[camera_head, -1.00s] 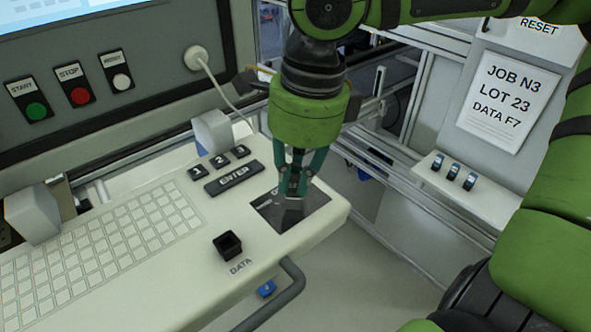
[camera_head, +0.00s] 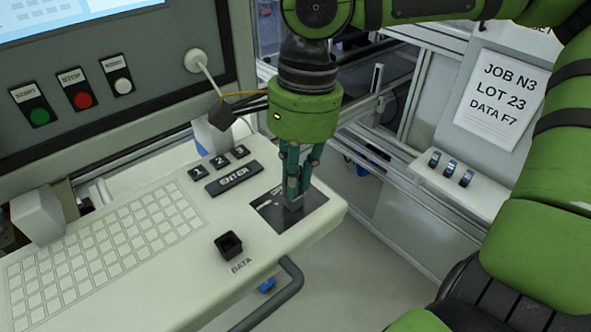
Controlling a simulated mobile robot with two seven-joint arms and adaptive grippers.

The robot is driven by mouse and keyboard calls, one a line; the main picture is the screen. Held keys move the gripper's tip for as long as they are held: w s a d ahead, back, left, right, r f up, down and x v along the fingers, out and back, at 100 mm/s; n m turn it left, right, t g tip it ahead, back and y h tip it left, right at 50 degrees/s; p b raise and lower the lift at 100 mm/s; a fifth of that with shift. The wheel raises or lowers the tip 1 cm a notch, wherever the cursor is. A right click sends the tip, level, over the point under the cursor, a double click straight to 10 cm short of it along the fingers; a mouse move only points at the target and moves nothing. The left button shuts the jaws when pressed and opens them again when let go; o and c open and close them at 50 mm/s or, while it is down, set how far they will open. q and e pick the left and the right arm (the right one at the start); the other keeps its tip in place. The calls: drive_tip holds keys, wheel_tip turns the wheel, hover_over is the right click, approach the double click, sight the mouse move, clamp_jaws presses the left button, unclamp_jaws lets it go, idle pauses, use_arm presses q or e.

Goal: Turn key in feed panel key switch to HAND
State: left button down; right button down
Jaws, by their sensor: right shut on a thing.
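The key switch's dark square plate (camera_head: 312,204) lies on the right end of the white console. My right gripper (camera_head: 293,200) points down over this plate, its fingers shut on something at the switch. The key is hidden between and behind the fingertips, so its angle cannot be read. Lettering on the plate is mostly covered by the fingers. My left gripper is not in view.
Left of the plate are the ENTER key (camera_head: 234,179), a keypad (camera_head: 100,250) and a black DATA socket (camera_head: 229,244). A grey handle (camera_head: 290,285) curves below the console edge. START, STOP and a white button (camera_head: 122,86) sit on the upright panel.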

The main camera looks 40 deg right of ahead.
drive_tip(key=n, duration=0.3)
drive_tip(key=shift+p, duration=0.35)
drive_tip(key=n, duration=0.4)
drive_tip(key=shift+w+n+g, duration=0.1)
drive_tip(key=shift+n+g, duration=0.2)
drive_tip(key=shift+g, duration=0.1)
drive_tip(key=c, duration=1.5)
unclamp_jaws()
drive_tip(key=shift+d+n+h, duration=0.1)
drive_tip(key=shift+n+h, duration=0.2)
drive_tip(key=o, duration=0.8)
drive_tip(key=shift+r, duration=0.1)
drive_tip(key=shift+r+p, duration=2.65)
drive_tip(key=shift+r, duration=0.8)
